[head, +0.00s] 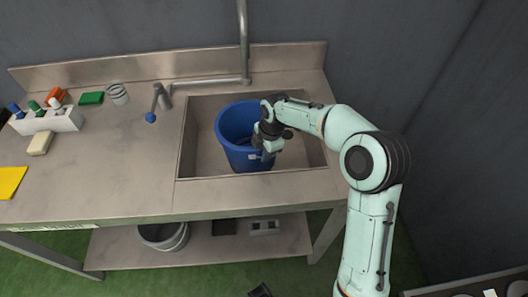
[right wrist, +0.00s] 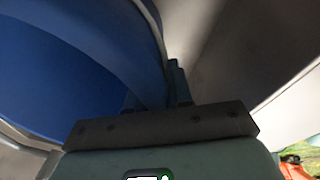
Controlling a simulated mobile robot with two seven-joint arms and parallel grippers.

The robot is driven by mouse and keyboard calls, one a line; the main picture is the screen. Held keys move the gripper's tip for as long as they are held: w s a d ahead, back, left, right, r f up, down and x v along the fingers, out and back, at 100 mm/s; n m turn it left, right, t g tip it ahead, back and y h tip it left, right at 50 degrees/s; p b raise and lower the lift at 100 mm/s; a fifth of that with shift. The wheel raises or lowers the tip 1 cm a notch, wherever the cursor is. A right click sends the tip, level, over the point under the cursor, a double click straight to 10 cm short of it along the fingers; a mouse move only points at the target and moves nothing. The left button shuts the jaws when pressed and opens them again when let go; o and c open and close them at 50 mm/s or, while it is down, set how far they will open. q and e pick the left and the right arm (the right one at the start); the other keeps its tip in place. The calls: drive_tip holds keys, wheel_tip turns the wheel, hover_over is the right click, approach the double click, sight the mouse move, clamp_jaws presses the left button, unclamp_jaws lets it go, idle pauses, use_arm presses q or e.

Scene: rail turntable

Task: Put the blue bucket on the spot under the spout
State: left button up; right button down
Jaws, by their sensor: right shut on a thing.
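The blue bucket (head: 232,124) is inside the sink basin (head: 198,168), and its open top faces up. My right gripper (head: 268,148) is at the right side of the bucket and shut on its wall. In the right wrist view the bucket's blue wall (right wrist: 90,50) fills the left side and runs down between the fingers (right wrist: 165,92). My left gripper is not in view.
A blue-tipped tap lever (head: 157,99) stands left of the sink. Farther left on the counter (head: 110,180) are a white holder (head: 50,121) with bottles, a green sponge (head: 91,98) and a yellow cloth (head: 10,181). A grey bucket (head: 163,236) sits on the lower shelf.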

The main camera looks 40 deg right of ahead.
drive_tip(key=c, duration=1.4)
unclamp_jaws()
drive_tip(key=shift+f, duration=0.15)
drive_tip(key=shift+c, duration=0.2)
drive_tip(key=o, duration=0.4)
drive_tip(key=r, duration=0.4)
drive_tip(key=s+r+p, duration=0.1)
drive_tip(key=r, duration=0.3)
drive_tip(key=d+r, duration=0.1)
drive_tip(key=r, duration=0.3)
drive_tip(key=shift+s+r+p, duration=0.15)
drive_tip(key=shift+s+p, duration=0.15)
drive_tip(key=shift+s, duration=0.1)
drive_tip(key=shift+a, duration=0.1)
